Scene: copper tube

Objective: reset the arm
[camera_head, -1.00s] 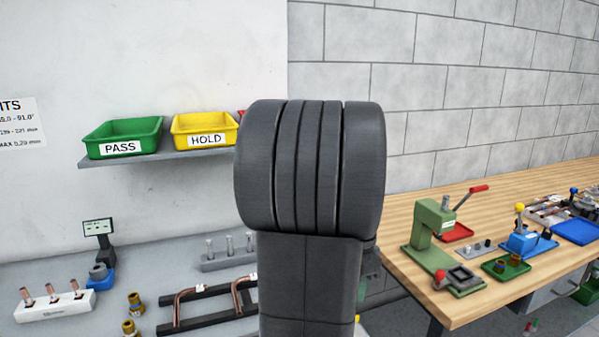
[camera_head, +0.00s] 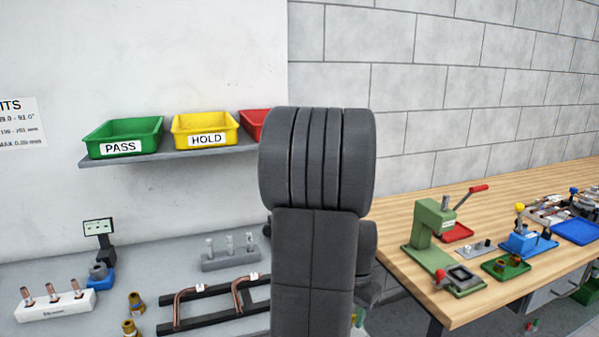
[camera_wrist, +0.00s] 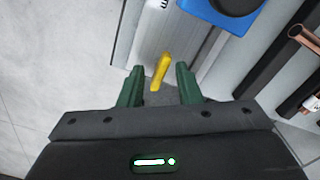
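My arm stands upright in the middle of the head view and hides part of the scene behind it. My gripper (camera_wrist: 158,84) shows in the wrist view with its two green fingers apart. Nothing is held between the fingers. A small yellow piece (camera_wrist: 160,72) appears between the fingertips in the picture, seemingly lower down by a grey edge; what it is I cannot tell. The gripper's fingers do not show in the head view.
A green PASS bin (camera_head: 123,137), a yellow HOLD bin (camera_head: 205,131) and a partly hidden red bin (camera_head: 254,124) sit on the wall shelf. Bent copper tubes (camera_head: 190,296) lie on a black rack. A wooden bench (camera_head: 405,205) with a green press (camera_head: 432,225) stands at right.

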